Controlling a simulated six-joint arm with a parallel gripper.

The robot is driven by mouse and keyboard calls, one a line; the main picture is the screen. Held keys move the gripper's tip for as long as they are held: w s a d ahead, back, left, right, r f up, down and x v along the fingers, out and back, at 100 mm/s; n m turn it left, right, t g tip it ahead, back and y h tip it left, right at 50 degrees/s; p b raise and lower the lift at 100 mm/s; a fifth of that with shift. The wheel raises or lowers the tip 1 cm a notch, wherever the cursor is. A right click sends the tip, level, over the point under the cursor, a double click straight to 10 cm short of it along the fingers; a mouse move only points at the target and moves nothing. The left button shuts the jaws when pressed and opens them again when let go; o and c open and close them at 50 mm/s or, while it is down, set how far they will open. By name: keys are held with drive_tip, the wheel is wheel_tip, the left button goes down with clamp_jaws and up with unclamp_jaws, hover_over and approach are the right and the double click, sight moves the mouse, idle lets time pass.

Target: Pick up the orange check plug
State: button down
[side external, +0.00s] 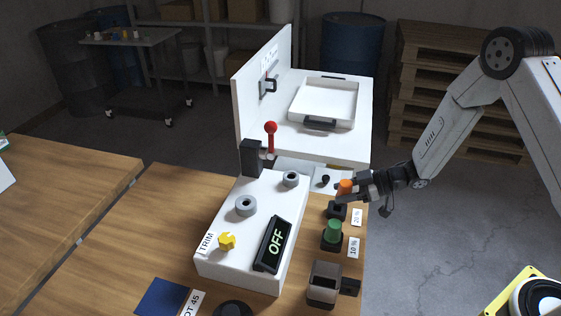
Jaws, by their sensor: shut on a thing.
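The orange check plug (345,187) is between the fingertips of my gripper (352,188), at the right edge of the wooden table. My gripper reaches in from the right and is shut on the plug. The plug is just above a black square holder (337,210) beside the "20 %" label. I cannot tell from this view whether its lower end is clear of the holder. The fingers hide part of the plug.
A green plug (333,231) stands in a black holder just in front, by the "10 %" label. A white box (213,262) with grey rings, a yellow knob and an "OFF" display lies left. An open grey container (324,280) stands nearer. A red-knobbed lever (271,135) rises behind.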

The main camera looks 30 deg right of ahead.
drive_tip(key=s+r, duration=0.8)
drive_tip(key=s, duration=0.4)
drive_tip(key=shift+s+d+r, duration=0.2)
drive_tip(key=shift+s+d, duration=0.15)
drive_tip(key=shift+d, duration=0.1)
